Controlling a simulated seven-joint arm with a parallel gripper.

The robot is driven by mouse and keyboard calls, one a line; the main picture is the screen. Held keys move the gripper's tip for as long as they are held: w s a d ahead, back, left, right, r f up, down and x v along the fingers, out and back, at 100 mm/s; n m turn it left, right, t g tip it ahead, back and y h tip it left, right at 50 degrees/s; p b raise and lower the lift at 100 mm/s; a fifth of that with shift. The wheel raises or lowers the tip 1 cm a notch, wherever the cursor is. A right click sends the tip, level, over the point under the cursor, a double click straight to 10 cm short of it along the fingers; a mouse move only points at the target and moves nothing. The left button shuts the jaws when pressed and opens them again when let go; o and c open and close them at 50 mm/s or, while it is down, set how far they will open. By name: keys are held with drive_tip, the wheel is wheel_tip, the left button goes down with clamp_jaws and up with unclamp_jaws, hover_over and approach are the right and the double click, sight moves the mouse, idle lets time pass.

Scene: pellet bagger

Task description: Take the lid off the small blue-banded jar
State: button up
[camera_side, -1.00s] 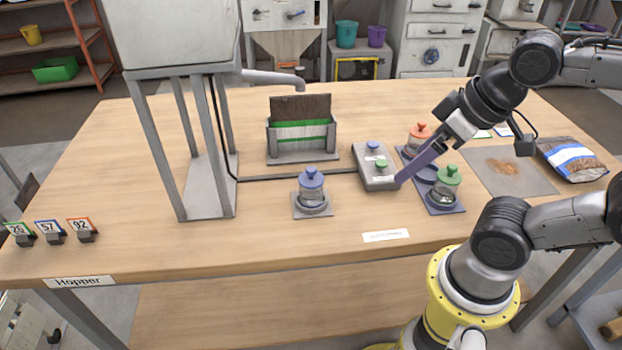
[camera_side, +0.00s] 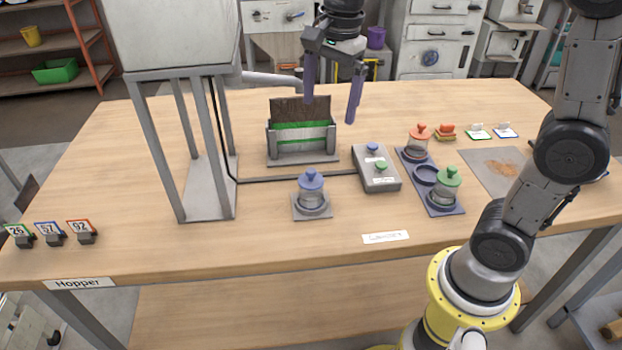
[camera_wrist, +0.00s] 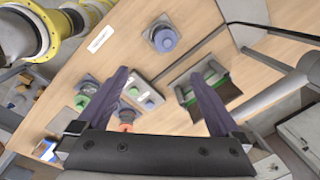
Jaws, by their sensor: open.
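The jar with a blue lid and round knob (camera_side: 312,188) stands upright on a small grey plate in the middle of the table, its lid on. The wrist view shows it from above (camera_wrist: 165,40), beyond my fingertips. A band on it is hard to make out. My gripper (camera_side: 330,112) is open and empty, high above the table's back part, behind the jar and in front of the green-striped holder in the picture. Its two purple fingers point down and frame the scene in the wrist view (camera_wrist: 159,73).
A grey box with a blue and a green knob (camera_side: 377,170) is right of the jar. A purple tray (camera_side: 425,176) holds a green-lidded jar (camera_side: 446,188) and an orange-lidded jar (camera_side: 420,142). The hopper frame (camera_side: 208,185) stands left. The table in front is mostly clear.

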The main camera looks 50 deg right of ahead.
drive_tip(key=w+f+g, duration=0.1)
drive_tip(key=w+f, duration=0.2)
drive_tip(key=f, duration=0.1)
hover_over(311, 170)
drive_tip(key=f, duration=0.9)
drive_tip(key=shift+s+d, duration=0.25)
drive_tip(key=shift+s, duration=0.05)
drive_tip(key=shift+w+a+f, duration=0.15)
drive_tip(key=shift+f, duration=1.15)
drive_tip(key=shift+w+a+f, duration=0.1)
drive_tip(key=shift+w+f, duration=0.05)
drive_tip(key=shift+f, duration=1.1)
drive_tip(key=c, duration=1.3)
drive_tip(key=shift+r, duration=0.2)
